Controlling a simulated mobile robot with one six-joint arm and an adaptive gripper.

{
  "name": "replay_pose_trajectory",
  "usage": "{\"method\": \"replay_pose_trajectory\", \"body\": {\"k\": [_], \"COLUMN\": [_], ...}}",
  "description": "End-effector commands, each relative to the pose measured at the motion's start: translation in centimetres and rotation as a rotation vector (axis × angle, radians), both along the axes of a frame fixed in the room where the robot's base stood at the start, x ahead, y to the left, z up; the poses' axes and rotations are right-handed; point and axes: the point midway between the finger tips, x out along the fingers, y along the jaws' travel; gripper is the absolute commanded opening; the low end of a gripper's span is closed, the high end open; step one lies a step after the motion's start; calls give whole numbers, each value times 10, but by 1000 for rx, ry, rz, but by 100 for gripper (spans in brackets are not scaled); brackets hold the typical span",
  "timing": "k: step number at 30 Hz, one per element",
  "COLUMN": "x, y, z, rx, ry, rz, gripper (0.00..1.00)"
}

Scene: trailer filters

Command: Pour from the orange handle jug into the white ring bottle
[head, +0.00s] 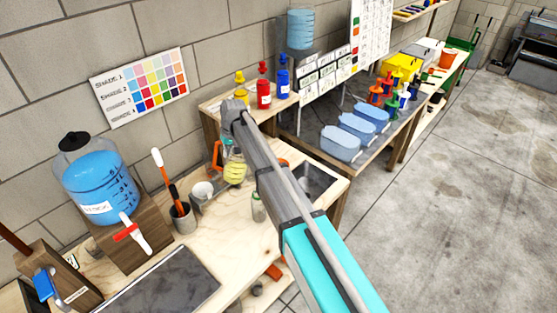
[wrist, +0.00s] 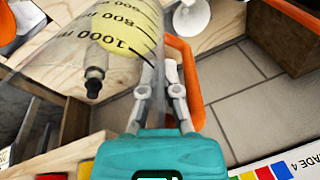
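The orange handle jug (head: 234,171) is clear with yellow liquid low inside. It is over the back of the wooden bench, and I cannot tell whether it touches the bench. In the wrist view the jug (wrist: 120,32) is close, with volume marks on its wall and an orange loop handle (wrist: 194,75). My gripper (wrist: 165,65) has its fingers closed together at that handle. In the head view my arm hides most of the gripper. A small pale bottle (head: 258,208), probably the white ring bottle, stands on the bench in front of the jug, partly behind my arm.
A white cup (head: 202,190) and a brush holder (head: 183,217) stand left of the jug. A large blue dispenser (head: 97,180) is farther left. A sink (head: 312,178) lies to the right. Red, blue and yellow bottles stand on the shelf (head: 222,103) behind.

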Motion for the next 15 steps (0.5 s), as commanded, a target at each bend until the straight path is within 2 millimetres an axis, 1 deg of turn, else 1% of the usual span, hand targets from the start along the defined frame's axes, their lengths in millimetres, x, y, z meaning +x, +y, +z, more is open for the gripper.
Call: {"method": "replay_pose_trajectory", "body": {"k": [4,15], "x": [0,-1], "y": [8,17], "z": [-3,-14], "rx": [-72,-219], "ry": [-12,-35], "rz": [1,0], "gripper": [0,0]}}
